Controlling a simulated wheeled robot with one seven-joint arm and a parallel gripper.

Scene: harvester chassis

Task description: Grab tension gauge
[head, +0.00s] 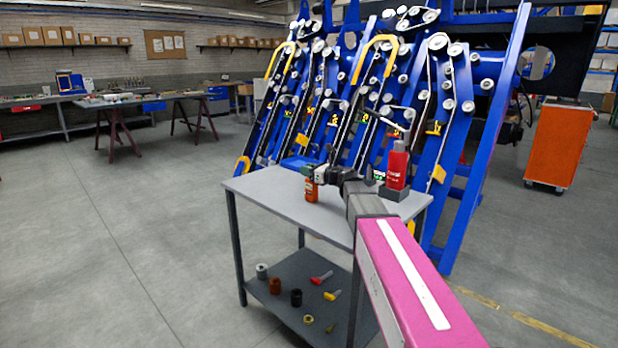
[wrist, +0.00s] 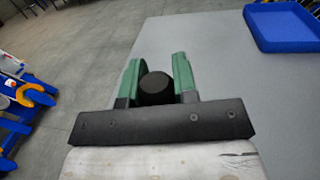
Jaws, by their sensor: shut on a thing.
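The orange tension gauge (head: 311,191) stands upright on the grey table, near its middle. In the wrist view only its round black top (wrist: 155,89) shows, between the two green fingers. My gripper (head: 311,173) reaches in level from the right and is closed around the upper part of the gauge. In the wrist view my gripper (wrist: 156,84) has a finger on each side of the black top. The lower body of the gauge is hidden in the wrist view.
A red bottle (head: 397,168) in a dark holder stands at the table's right side. A blue tray (wrist: 285,27) lies on the tabletop (head: 262,190). The lower shelf (head: 270,302) holds several small parts and tools. The blue harvester chassis (head: 445,150) rises behind the table.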

